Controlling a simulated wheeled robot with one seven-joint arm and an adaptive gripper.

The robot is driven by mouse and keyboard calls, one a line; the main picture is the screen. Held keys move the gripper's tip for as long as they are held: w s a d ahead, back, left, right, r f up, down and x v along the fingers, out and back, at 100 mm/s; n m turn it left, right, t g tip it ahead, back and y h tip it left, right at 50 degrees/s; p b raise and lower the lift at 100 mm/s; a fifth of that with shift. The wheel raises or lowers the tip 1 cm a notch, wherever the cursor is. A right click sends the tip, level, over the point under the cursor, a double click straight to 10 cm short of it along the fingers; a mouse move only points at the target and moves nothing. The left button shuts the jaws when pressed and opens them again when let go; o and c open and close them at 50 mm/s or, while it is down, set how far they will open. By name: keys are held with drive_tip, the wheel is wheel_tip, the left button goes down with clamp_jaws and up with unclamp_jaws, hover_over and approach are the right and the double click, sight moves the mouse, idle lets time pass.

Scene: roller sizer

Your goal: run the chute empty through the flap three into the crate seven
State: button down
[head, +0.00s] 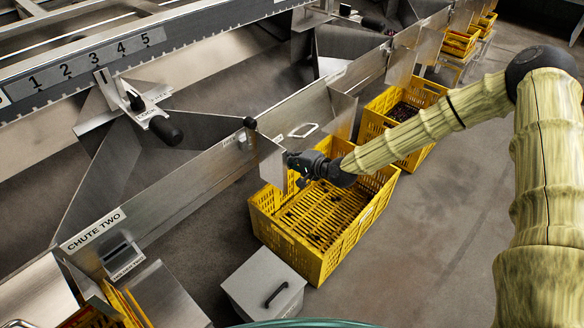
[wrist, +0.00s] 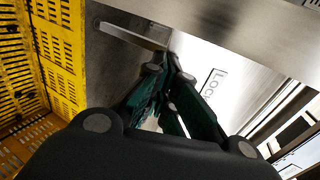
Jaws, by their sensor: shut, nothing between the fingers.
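My gripper (head: 294,162) is shut and empty, beside a metal flap plate (head: 271,160) at the lower end of a chute; I cannot tell whether it touches the plate. In the wrist view my gripper (wrist: 170,68) has its teal fingers together, near a metal panel (wrist: 240,75) with lettering that seems to begin "LOC". A yellow crate (head: 316,272) stands below, with a few dark pieces on its slatted floor; its side also shows in the wrist view (wrist: 62,50). The chute's inside is partly hidden.
A sign (head: 93,230) reads CHUTE TWO. A black-handled lever (head: 160,125) sits under a numbered rail (head: 95,62). A second yellow crate (head: 432,92) holds dark fruit. A grey box (head: 262,284) with a handle stands in front. Floor at right is clear.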

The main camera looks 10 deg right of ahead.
drive_tip(key=w+a+f+t+b, duration=0.1)
drive_tip(key=b, duration=0.2)
drive_tip(key=w+a+f+t+y+b, duration=0.1)
drive_tip(key=b, duration=0.3)
drive_tip(key=w+a+t+y+b, duration=0.1)
drive_tip(key=w+b, duration=0.1)
drive_tip(key=b, duration=0.2)
drive_tip(key=shift+w+a+f, duration=0.1)
drive_tip(key=shift+a+f, duration=0.05)
drive_tip(key=shift+f, duration=0.25)
drive_tip(key=shift+w+a+r+t+y+b, duration=0.1)
drive_tip(key=shift+w+a+t+y+b, duration=0.25)
drive_tip(key=shift+b, duration=0.7)
drive_tip(key=shift+w+r, duration=0.1)
